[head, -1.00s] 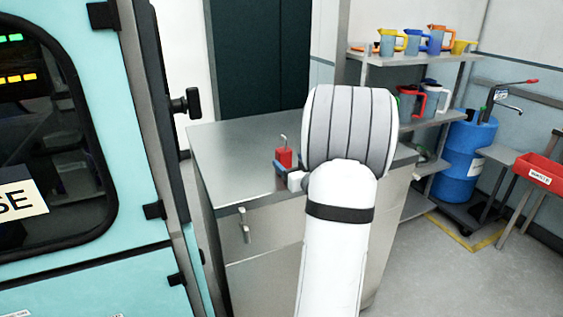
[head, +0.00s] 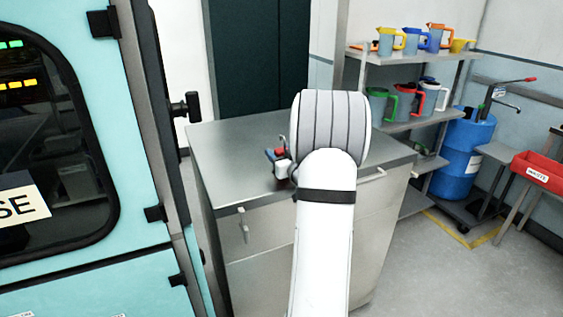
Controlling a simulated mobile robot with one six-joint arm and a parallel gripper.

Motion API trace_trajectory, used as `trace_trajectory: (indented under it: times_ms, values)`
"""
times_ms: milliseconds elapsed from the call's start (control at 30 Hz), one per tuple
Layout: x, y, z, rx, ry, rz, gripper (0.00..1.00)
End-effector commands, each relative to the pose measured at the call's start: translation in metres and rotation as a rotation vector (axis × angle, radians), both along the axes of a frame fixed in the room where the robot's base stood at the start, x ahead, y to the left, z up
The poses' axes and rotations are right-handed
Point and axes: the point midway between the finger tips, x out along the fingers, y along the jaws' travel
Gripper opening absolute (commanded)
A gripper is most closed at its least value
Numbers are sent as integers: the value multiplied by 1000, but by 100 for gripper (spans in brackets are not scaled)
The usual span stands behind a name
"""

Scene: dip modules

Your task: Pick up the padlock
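The red padlock (head: 279,150) stands near the middle of the grey metal worktop (head: 225,145), with its thin metal shackle pointing up. Only a small part of its red body shows; the rest is hidden behind my gripper.
A teal machine with a dark window (head: 50,130) stands close at the left. A shelf (head: 400,125) with colored jugs, a blue barrel (head: 466,155) and a red bin (head: 538,170) are at the right. The worktop left of the padlock is clear.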

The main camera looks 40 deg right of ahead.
Motion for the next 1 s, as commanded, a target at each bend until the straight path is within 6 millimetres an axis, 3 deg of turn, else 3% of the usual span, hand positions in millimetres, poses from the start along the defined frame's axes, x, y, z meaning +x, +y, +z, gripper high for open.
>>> trace_trajectory:
  times_ms: [400,667,1000]
  values:
    - [0,0,1,0,-1,1,16]
    - [0,1,5,-2,-3,2,16]
    - [1,1,67,-5,-5,2,16]
